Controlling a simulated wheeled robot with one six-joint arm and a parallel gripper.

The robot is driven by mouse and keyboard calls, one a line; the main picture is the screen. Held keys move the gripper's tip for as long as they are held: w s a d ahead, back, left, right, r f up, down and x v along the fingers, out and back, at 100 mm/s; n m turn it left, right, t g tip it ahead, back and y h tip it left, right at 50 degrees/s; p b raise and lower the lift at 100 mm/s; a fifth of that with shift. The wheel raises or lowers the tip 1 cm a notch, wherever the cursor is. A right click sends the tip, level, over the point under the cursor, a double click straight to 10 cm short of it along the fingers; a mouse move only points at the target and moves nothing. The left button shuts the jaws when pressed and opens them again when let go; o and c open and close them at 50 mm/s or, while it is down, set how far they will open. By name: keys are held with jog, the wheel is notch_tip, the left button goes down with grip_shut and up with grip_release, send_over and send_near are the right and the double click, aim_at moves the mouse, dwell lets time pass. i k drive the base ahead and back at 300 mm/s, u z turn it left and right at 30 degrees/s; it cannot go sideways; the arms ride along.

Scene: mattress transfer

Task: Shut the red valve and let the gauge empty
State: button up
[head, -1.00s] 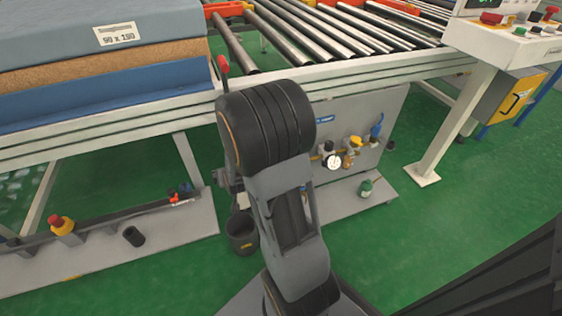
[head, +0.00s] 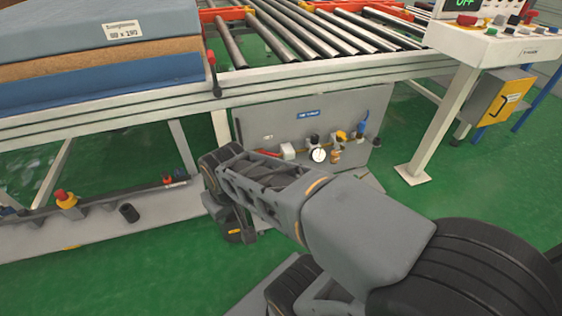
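A small red handle (head: 267,153), likely the red valve, shows on the grey panel under the roller conveyor, just above my arm. It lies roughly flat along the pipe. The round white gauge (head: 319,155) is to its right on the same panel; its needle is too small to read. My arm reaches from the lower right to the left, below the panel. Its far end bends down left of the red handle, apart from it in the picture. My fingers cannot be made out there, so whether they are open is unclear.
Yellow (head: 341,136) and blue (head: 362,124) fittings are right of the gauge. A red-tipped lever (head: 212,60) stands on the conveyor frame (head: 120,130). A control desk (head: 490,45) stands right; green floor (head: 480,195) is open before it.

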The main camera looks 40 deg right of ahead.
aim_at(263, 152)
jog(key=u, duration=0.05)
jog(key=k, duration=0.7)
jog(key=z, duration=0.8)
jog(key=i, duration=1.05)
jog(key=u, duration=0.3)
